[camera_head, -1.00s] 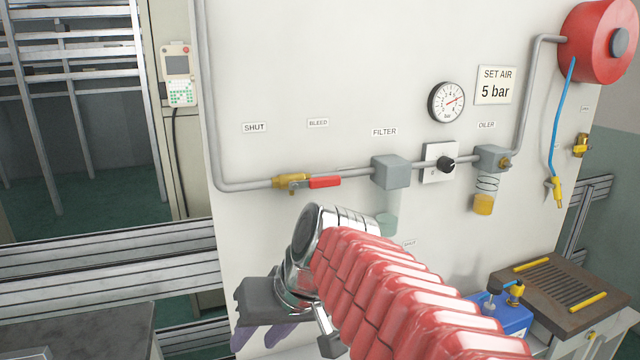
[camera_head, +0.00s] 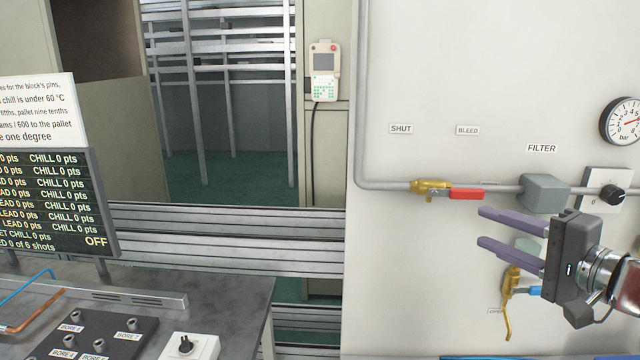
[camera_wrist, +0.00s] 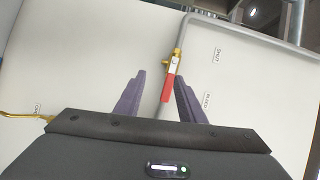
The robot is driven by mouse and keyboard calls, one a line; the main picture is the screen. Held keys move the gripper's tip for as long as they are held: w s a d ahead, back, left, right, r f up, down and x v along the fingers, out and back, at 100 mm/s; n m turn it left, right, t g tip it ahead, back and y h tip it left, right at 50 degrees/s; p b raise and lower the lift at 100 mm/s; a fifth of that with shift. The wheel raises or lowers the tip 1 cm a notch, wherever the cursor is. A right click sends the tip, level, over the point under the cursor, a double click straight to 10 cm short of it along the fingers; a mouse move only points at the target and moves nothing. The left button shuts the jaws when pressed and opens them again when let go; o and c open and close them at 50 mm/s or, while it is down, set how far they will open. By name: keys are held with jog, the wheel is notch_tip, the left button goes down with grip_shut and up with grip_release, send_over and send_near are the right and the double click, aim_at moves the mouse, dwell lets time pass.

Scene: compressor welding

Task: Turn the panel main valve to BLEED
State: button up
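The main valve (camera_head: 430,188) is brass and sits on the grey pipe on the white panel. Its red handle (camera_head: 466,194) lies level along the pipe, pointing right. The SHUT label (camera_head: 401,129) is above left of the valve and the BLEED label (camera_head: 467,130) is above the handle. My gripper (camera_head: 481,227) is open and empty, its two purple fingers pointing left, below the handle in the head view. In the wrist view the red handle (camera_wrist: 168,88) shows between the spread fingers (camera_wrist: 160,78); I cannot tell how far beyond them it is.
The grey filter (camera_head: 544,193), a black knob (camera_head: 612,195) and the gauge (camera_head: 621,121) are right of the valve. A lower brass valve (camera_head: 510,284) hangs behind my gripper. The bench (camera_head: 235,296) stands at lower left. The panel left of my fingers is clear.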

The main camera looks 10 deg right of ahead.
aim_at(471, 197)
jog(key=d+m, duration=0.1)
jog(key=s+d+r+t+h, duration=0.1)
jog(key=s+d+m, duration=0.1)
jog(key=d, duration=0.1)
jog(key=shift+s+r+m+t+h, duration=0.2)
jog(key=shift+r+m+t+h, duration=0.1)
jog(key=shift+h, duration=0.1)
jog(key=shift+w, duration=0.1)
jog(key=shift+w+a, duration=0.3)
jog(key=shift+w, duration=1.95)
jog(key=shift+w+a, duration=0.25)
jog(key=shift+w, duration=2.05)
jog(key=shift+w+a, duration=0.3)
jog(key=shift+w, duration=1.95)
jog(key=shift+c, duration=0.5)
jog(key=shift+f, duration=0.1)
grip_shut()
